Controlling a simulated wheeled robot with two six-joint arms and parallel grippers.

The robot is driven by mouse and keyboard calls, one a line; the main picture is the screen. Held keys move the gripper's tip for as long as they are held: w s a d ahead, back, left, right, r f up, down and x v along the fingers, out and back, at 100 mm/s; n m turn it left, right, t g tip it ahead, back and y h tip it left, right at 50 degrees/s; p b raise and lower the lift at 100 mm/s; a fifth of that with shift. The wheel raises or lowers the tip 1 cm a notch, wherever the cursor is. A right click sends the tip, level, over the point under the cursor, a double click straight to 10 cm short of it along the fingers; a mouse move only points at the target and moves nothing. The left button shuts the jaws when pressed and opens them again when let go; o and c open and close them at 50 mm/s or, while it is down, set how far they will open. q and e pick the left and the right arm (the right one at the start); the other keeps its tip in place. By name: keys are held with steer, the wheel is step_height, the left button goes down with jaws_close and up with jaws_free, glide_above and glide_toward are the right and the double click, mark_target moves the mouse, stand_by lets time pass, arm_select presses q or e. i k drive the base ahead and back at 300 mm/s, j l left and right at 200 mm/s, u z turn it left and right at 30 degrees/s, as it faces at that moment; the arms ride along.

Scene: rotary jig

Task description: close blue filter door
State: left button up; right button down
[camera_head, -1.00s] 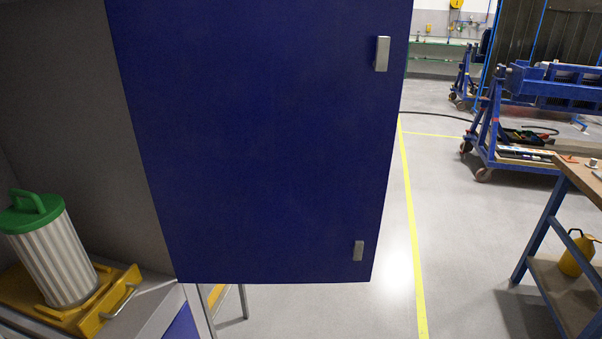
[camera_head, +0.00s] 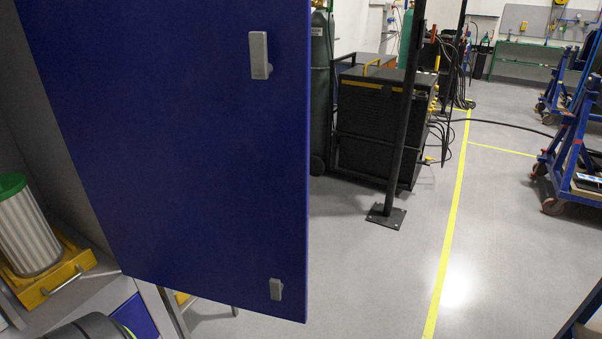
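Inside the cabinet stands a pleated white filter (camera_head: 27,235) with a green cap, on a yellow tray (camera_head: 62,270). A dark rounded part, probably of my own arm, shows at the bottom left edge. Neither gripper's fingers are in view.
A black metal cabinet (camera_head: 375,130) and a dark post with a floor plate (camera_head: 386,216) stand beyond the door. Blue wheeled frames (camera_head: 570,150) are at the right. The grey floor with a yellow line (camera_head: 446,235) is clear right of the door.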

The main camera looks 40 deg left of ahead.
mark_target(193, 168)
steer(key=i+l+z, duration=0.1)
steer(key=i, duration=0.3)
steer(key=i+l+z, duration=0.15)
steer(key=i, duration=0.3)
steer(key=i+u, duration=0.25)
steer(key=u, duration=0.15)
steer(key=i+u, duration=0.2)
steer(key=u, duration=0.25)
steer(key=i+l+u, duration=0.15)
steer(key=u, duration=0.25)
steer(key=i+l+u, duration=0.2)
steer(key=u, duration=0.2)
steer(key=i+u, duration=0.15)
steer(key=u, duration=0.3)
steer(key=i+l+u, duration=0.1)
steer(key=u, duration=0.35)
steer(key=i+l+u, duration=0.1)
steer(key=u, duration=0.35)
steer(key=i+l+u, duration=0.15)
steer(key=u, duration=0.35)
steer(key=i+l+u, duration=0.1)
steer(key=u, duration=0.25)
steer(key=i+l+u, duration=0.2)
steer(key=u, duration=0.15)
steer(key=i+l+u, duration=0.1)
steer(key=u, duration=0.25)
